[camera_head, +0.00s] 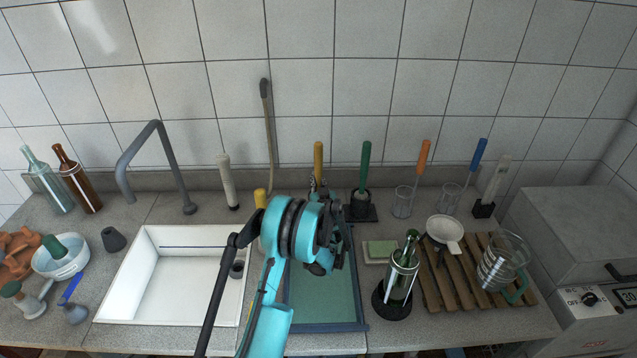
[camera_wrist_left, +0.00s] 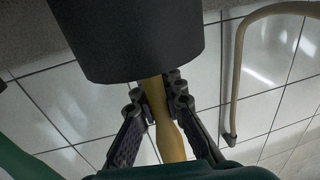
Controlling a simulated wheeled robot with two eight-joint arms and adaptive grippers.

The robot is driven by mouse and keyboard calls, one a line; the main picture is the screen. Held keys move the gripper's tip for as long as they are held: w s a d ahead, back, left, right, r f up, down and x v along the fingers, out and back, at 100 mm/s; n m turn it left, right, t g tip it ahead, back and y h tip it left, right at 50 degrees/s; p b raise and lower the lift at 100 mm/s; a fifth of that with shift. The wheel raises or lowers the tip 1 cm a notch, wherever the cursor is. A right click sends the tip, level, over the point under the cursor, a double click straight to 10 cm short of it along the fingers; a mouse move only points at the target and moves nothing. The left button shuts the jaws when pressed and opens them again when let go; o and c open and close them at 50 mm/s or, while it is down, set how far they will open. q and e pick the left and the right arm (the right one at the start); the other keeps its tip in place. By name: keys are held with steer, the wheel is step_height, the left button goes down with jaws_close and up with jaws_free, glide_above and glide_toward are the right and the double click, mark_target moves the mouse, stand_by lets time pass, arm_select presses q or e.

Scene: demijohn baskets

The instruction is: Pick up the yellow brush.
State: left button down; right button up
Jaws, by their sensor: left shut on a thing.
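The yellow brush (camera_head: 318,158) stands upright near the tiled wall, just right of the picture's middle in the head view. Its yellow handle (camera_wrist_left: 166,130) also shows in the left wrist view, running into a black cylindrical holder (camera_wrist_left: 130,38). My left gripper (camera_head: 319,186) is shut on the handle, with one finger on each side of it close to the holder's opening. The brush's head is hidden inside the holder. In the head view my arm hides the holder. I cannot tell whether the brush has risen. My right gripper is not in view.
A green-handled brush (camera_head: 364,165) stands close on the right. A hose (camera_head: 268,135) hangs on the left, beyond it a faucet (camera_head: 155,155) and white sink (camera_head: 180,295).

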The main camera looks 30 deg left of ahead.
mark_target(316, 154)
arm_select(q)
step_height(316, 154, up, 10)
steer(key=shift+p, duration=1.05)
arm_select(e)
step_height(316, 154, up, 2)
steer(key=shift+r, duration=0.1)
